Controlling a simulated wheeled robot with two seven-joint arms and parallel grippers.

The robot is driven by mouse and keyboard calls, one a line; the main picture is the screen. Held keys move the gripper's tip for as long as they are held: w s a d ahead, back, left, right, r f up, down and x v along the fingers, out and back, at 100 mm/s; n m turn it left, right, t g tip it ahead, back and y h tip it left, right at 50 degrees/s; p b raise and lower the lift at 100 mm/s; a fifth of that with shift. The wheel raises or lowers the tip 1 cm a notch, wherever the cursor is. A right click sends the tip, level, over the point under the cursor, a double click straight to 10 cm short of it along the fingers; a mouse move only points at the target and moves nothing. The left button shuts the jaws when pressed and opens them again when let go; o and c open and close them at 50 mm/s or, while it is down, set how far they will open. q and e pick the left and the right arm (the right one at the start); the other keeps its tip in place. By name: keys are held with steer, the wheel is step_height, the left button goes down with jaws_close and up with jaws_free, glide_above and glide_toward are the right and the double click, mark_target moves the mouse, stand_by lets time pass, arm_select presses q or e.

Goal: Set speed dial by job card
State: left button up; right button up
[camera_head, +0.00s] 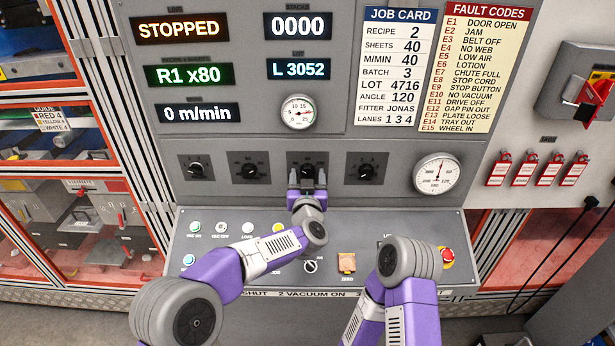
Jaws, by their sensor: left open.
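The job card (397,68) at the upper right of the panel reads recipe 2, sheets 40, m/min 40, batch 3. A row of black dials sits mid-panel: a far-left dial (196,168), a second dial (250,170), a third dial (308,168) and a right dial (367,171). Their labels are too small to read. My left gripper (307,180) is open at the third dial, its fingers on either side of the dial's lower part. I cannot tell whether they touch it. The speed display (198,113) reads 0 m/min. My right arm shows, but its gripper does not.
Displays read STOPPED (194,28) and R1 x80 (195,75). A round gauge (437,173) is right of the dials. The lower console holds several buttons, a black selector (310,266) and a red stop button (447,257). A red-handled switch (594,92) is far right.

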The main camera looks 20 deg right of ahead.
arm_select(q)
steer(key=shift+w, duration=0.2)
steer(key=shift+c, duration=0.2)
steer(key=c, duration=1)
steer(key=n+b, duration=0.3)
steer(key=n, duration=0.2)
steer(key=shift+f+n+b, duration=0.15)
steer(key=shift+n+b, duration=0.15)
steer(key=shift+n, duration=0.1)
steer(key=n+b, duration=0.1)
steer(key=n, duration=0.2)
steer(key=shift+b, duration=0.4)
steer(key=shift+n+b, duration=0.7)
steer(key=shift+n, duration=0.9)
